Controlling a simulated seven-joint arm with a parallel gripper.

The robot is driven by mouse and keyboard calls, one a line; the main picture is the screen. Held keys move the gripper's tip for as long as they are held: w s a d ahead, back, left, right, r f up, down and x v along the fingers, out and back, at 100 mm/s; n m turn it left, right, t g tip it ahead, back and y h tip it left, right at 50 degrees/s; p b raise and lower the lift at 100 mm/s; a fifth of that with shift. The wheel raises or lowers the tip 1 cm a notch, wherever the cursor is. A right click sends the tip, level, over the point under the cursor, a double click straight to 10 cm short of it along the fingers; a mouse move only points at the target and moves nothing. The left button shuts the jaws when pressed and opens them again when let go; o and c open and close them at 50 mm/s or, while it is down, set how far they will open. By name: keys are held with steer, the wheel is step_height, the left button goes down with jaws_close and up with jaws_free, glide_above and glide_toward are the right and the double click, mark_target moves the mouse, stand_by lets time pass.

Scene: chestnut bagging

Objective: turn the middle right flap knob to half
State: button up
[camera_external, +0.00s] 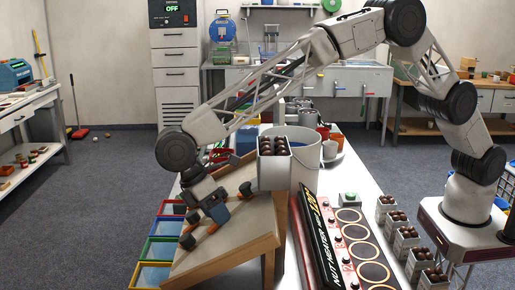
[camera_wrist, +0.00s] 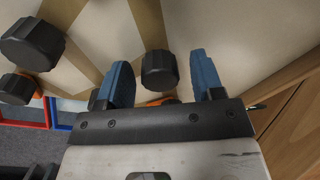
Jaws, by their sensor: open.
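The sloping wooden board (camera_external: 235,245) stands on the white table and carries several dark flap knobs. In the wrist view a black ribbed knob (camera_wrist: 159,72) sits between the two blue fingers of my gripper (camera_wrist: 158,84), with gaps on both sides. My gripper (camera_external: 214,209) is open, low over the board's face. Two more black knobs show at the left of the wrist view, a large one (camera_wrist: 32,45) and one below it (camera_wrist: 18,88). In the external view, knobs show right of my gripper (camera_external: 246,188) and lower left (camera_external: 187,241). Flap angles are hard to read.
A metal box of chestnuts (camera_external: 274,175) is at the board's top edge, with a white bucket (camera_external: 303,150) behind it. Coloured bins (camera_external: 153,275) line the board's left side. The nut heater (camera_external: 322,245) and several filled cups (camera_external: 404,240) stand to the right.

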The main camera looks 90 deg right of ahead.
steer(key=shift+c, duration=0.3)
steer(key=c, duration=0.9)
steer(key=shift+o, duration=0.2)
steer(key=shift+m, duration=0.4)
steer(key=m, duration=0.3)
steer(key=shift+r, duration=0.1)
steer(key=shift+m, duration=2)
steer(key=o, duration=0.9)
